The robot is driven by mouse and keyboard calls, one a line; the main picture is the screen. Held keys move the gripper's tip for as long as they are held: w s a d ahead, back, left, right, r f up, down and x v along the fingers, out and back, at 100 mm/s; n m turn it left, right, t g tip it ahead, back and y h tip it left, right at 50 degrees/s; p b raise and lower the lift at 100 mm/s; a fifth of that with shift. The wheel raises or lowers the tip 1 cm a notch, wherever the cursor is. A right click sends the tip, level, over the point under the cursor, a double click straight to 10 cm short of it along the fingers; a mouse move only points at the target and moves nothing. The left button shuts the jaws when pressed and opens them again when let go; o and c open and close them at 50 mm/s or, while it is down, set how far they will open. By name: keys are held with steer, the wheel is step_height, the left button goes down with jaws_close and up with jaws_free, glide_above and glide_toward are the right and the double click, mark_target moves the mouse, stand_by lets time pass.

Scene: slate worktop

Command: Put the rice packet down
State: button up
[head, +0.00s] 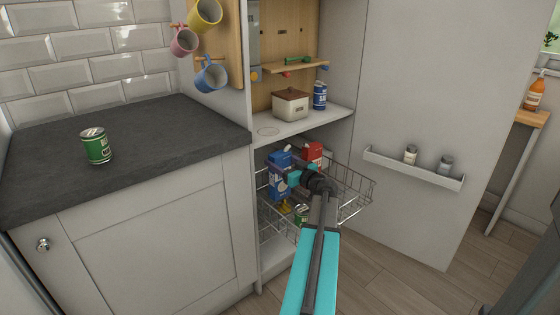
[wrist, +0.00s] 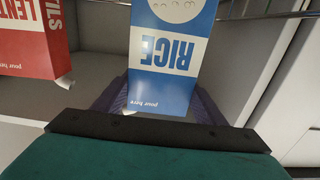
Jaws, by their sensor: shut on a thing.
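The blue and white rice packet (head: 279,180) is upright at the left part of the pull-out wire basket (head: 357,207) in the head view. My gripper (head: 291,177) is shut on it from the front right. In the wrist view the rice packet (wrist: 172,50) stands between the two dark fingers of my gripper (wrist: 163,100), its lettering upside down. The packet's base is hidden, so I cannot tell whether it touches the basket floor.
A red lentils packet (head: 313,153) stands close beside the rice, and it also shows in the wrist view (wrist: 30,40). A shelf (head: 300,124) lies above. The open door (head: 440,110) is at right.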

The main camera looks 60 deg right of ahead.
steer(key=shift+f, duration=0.3)
steer(key=o, duration=1.8)
steer(key=shift+r, duration=0.1)
steer(key=shift+r+b, duration=0.35)
steer(key=p+v, duration=0.2)
steer(key=v, duration=1)
steer(key=shift+a+r+p, duration=0.1)
steer(key=shift+r+p, duration=0.05)
steer(key=shift+p, duration=0.25)
